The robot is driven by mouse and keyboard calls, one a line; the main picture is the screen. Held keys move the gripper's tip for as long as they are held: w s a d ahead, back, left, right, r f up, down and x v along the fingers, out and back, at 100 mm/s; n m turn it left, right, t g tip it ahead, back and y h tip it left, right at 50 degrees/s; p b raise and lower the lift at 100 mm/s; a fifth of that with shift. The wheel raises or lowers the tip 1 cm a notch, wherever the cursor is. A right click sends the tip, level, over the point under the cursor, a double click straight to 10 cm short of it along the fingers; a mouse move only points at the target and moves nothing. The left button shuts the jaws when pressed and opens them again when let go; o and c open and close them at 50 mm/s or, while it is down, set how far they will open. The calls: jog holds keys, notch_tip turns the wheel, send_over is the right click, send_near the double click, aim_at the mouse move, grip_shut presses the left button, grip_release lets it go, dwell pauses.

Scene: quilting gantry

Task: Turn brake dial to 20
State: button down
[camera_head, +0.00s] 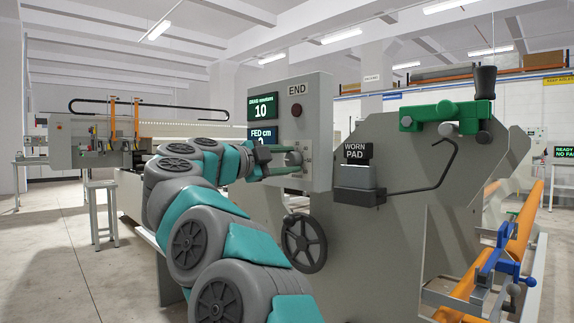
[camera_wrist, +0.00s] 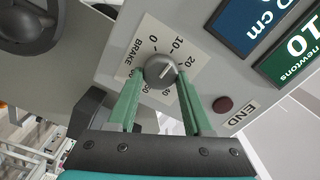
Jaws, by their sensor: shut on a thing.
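The brake dial (camera_wrist: 159,68) is a round grey knob on a pale scale plate marked BRAKE, with numbers around it. Its light pointer line slants to the upper right, towards the 10 and 20 side; the exact mark is hard to tell. My gripper (camera_wrist: 160,76) has its green fingers on both sides of the knob, shut on it. In the head view my gripper (camera_head: 290,160) reaches the control panel (camera_head: 318,125) from the left, and the dial is mostly hidden there. The green newtons display (camera_head: 263,108) reads 10; it also shows in the wrist view (camera_wrist: 296,46).
A dark red END button (camera_wrist: 222,104) sits beside the dial. A blue cm display (camera_wrist: 250,22) is close by. A black handwheel (camera_head: 304,243) is below the panel. A WORN PAD holder (camera_head: 358,175) and bent black rod stand to the right.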

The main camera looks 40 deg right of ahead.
jog(key=m+b, duration=0.1)
jog(key=m, duration=0.2)
jog(key=m+b, duration=0.1)
jog(key=m, duration=0.1)
jog(key=shift+f+b, duration=0.3)
jog(key=shift+b, duration=0.05)
jog(key=shift+m+b, duration=0.55)
jog(key=shift+m, duration=1.15)
jog(key=shift+c, duration=1.5)
grip_release()
jog(key=shift+r, duration=0.1)
jog(key=a, duration=0.7)
jog(key=shift+s+a+b, duration=0.35)
jog(key=shift+a, duration=0.05)
